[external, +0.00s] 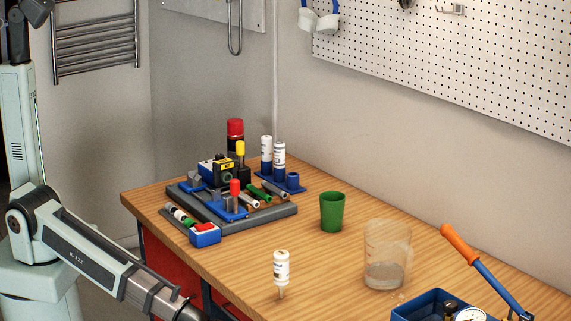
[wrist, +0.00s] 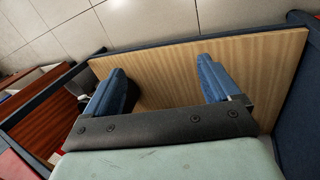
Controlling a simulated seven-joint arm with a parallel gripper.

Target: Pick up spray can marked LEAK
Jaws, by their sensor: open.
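A dark spray can with a red cap (external: 235,128) stands upright at the back left of the wooden bench, behind the grey tray. Things in front partly hide it, and I cannot read LEAK on it. My gripper (wrist: 162,75) is open and empty in the wrist view, with its two blue fingers spread apart. No spray can shows between or near the fingers there. In the external view my arm reaches in at the lower left and its end is cut off by the bottom edge, well away from the can.
The grey tray (external: 285,212) holds tools and small parts. A green cup (external: 332,212), a clear beaker (external: 387,270) and a white bottle (external: 281,266) stand nearer. A blue box (external: 424,300) with an orange-handled lever (external: 458,243) is lower right.

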